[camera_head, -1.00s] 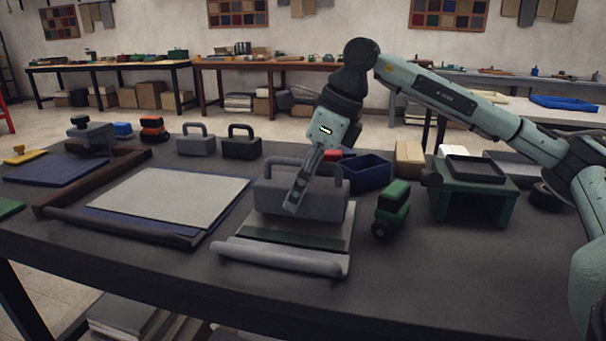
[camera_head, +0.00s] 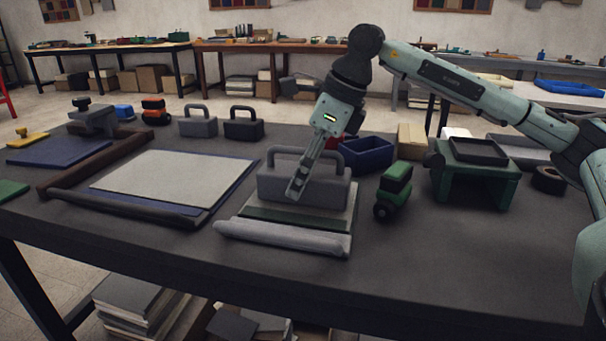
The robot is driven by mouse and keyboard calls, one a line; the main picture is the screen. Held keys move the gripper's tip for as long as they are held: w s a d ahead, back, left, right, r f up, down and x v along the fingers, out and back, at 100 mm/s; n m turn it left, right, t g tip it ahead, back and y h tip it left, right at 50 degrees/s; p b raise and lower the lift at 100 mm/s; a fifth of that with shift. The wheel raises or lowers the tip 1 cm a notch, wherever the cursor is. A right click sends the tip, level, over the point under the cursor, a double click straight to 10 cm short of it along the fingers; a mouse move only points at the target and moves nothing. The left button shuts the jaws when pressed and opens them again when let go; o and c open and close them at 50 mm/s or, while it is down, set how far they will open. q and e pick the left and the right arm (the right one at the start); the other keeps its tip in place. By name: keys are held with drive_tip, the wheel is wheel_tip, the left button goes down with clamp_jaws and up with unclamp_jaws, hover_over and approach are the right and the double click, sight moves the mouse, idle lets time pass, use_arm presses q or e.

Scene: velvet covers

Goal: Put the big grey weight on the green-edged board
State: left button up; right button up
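The big grey weight (camera_head: 325,192), a block with an arched handle, is upright over the green-edged board (camera_head: 345,222). The board's dark green strip shows in front of the weight. The weight's underside is on the board or very close above it; I cannot tell if they touch fully. My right gripper (camera_head: 298,188) comes down from above at the handle, its fingers close together and overlapping the front of the weight. It appears shut on the weight's handle; the grip itself is partly hidden. My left gripper is not in view.
A grey roll (camera_head: 283,238) lies along the board's front. A green toy truck (camera_head: 394,190) stands close to its right, a blue bin (camera_head: 367,156) behind. Two smaller handled weights, grey (camera_head: 197,126) and black (camera_head: 243,128), stand at the back. A large pale sheet (camera_head: 170,180) lies left.

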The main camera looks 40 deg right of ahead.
sight(330, 152)
drive_tip(key=p+v, duration=0.1)
drive_tip(key=v, duration=0.9)
drive_tip(key=shift+d+r, duration=0.1)
drive_tip(key=shift+r, duration=0.2)
drive_tip(key=shift+s+d+r, duration=0.15)
drive_tip(key=shift+s+r, duration=0.1)
drive_tip(key=shift+r, duration=0.15)
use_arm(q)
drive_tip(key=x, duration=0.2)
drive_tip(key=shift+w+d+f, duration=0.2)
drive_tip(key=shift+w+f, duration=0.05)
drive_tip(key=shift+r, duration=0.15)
